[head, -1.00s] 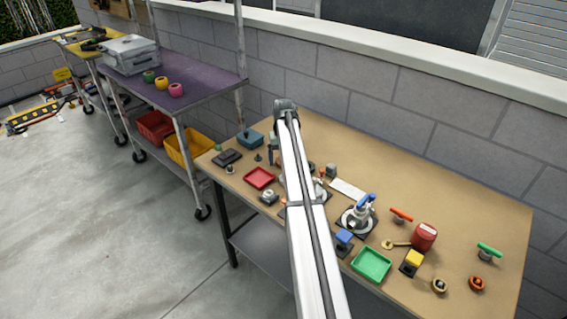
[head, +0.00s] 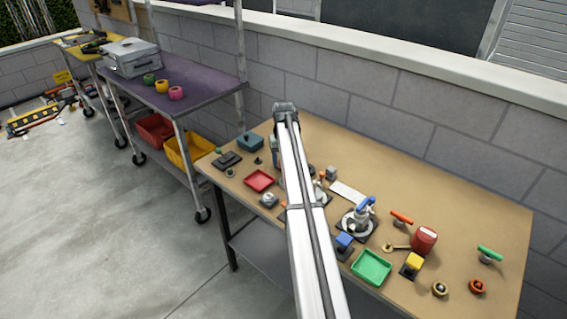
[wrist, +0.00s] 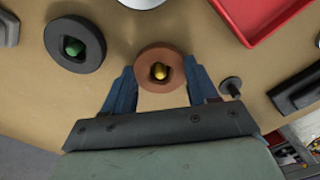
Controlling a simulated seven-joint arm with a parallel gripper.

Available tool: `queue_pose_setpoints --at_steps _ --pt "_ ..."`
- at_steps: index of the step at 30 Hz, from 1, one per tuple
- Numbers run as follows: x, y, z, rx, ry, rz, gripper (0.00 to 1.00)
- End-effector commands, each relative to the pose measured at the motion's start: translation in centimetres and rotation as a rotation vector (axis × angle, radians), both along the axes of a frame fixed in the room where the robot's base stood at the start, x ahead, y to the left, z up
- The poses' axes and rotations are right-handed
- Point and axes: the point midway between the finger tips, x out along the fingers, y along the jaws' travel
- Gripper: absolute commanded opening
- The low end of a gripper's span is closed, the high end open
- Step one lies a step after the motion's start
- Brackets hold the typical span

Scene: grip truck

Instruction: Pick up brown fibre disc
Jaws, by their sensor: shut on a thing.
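The brown fibre disc (wrist: 144,71) is a thick ring in the wrist view, with a gold-coloured piece showing in its central hole. My gripper (wrist: 160,72) has its two blue fingers against the left and right sides of the disc, shut on it. The disc is over or on the tan tabletop; I cannot tell how much gap lies beneath it. In the head view my arm hides the disc and the fingertips.
A dark ring with a green centre (wrist: 90,47) lies left of the disc. A small dark knob (wrist: 231,87) stands close beside the right finger. A red tray (wrist: 252,38) lies beyond, and a black block (wrist: 296,92) lies at right.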

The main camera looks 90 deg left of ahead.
Motion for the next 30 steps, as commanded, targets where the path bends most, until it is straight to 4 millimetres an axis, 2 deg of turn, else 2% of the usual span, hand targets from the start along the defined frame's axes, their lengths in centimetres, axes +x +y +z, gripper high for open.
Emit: queue_pose_setpoints --at_steps 8,20,23,27,30 --pt "0.0 0.1 2.4 0.002 0.000 0.000 0.29" --pt "0.3 0.1 8.9 0.002 0.000 -0.003 0.29" --pt "1.1 0.1 10.0 0.001 0.000 -0.011 0.29" --pt "3.3 -0.5 11.1 0.000 0.000 -0.032 0.29" --pt "5.2 -2.6 12.1 0.001 0.000 -0.050 0.29"
